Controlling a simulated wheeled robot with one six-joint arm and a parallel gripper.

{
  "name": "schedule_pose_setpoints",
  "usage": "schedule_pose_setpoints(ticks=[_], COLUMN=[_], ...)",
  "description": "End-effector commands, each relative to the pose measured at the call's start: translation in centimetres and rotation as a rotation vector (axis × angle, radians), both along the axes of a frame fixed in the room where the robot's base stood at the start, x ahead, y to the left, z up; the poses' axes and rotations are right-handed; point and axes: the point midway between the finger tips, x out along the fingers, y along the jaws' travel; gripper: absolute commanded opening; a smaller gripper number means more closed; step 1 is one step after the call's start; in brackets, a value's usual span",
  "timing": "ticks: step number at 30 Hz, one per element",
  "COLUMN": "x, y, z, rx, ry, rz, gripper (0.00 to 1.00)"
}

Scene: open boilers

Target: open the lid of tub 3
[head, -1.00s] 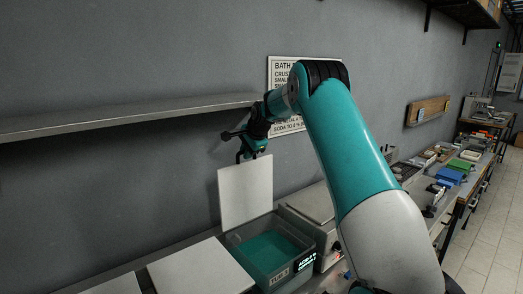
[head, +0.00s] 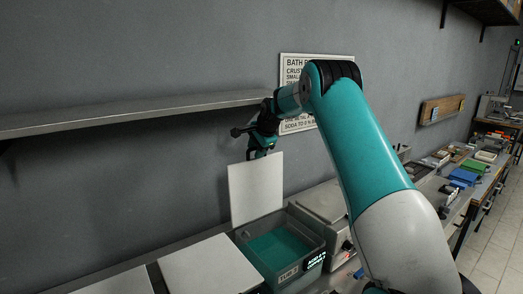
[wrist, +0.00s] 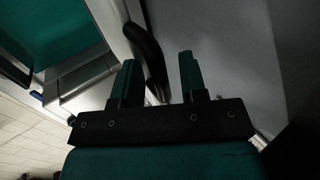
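The open tub (head: 318,246) holds teal liquid (head: 275,250) and has a front label starting "TUB"; its digit is hard to read. Its pale square lid (head: 256,190) stands nearly upright at the back of the tub. My gripper (head: 262,152) is at the lid's top edge. In the wrist view my gripper (wrist: 157,57) has its two fingers apart. A curved black handle (wrist: 148,45) lies between them, nearer the left finger, with a gap to the right finger. The lid's face (wrist: 215,60) fills the right of that view.
A closed pale lid (head: 210,265) lies left of the open tub, with another (head: 120,283) further left. A grey boxy unit (head: 325,200) stands to the right. A metal shelf (head: 130,114) runs along the wall above. A bench with trays (head: 465,177) is at far right.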

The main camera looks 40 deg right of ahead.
Motion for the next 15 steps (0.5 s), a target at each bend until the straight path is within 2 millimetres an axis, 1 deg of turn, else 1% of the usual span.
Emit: schedule_pose_setpoints(ticks=[4,8,9,10,15], x=[-0.8,-2.3,-3.1,-4.0,-8.2], y=[0.0,0.1,0.1,0.2,0.5], z=[1.0,3.3,3.7,3.4,3.4], rx=[-0.002,-0.003,-0.002,0.000,0.000], ry=[-0.003,-0.005,-0.002,0.001,-0.001], rz=[-0.001,0.000,-0.001,-0.002,-0.001], gripper=[0.39,0.39,0.39,0.39,0.39])
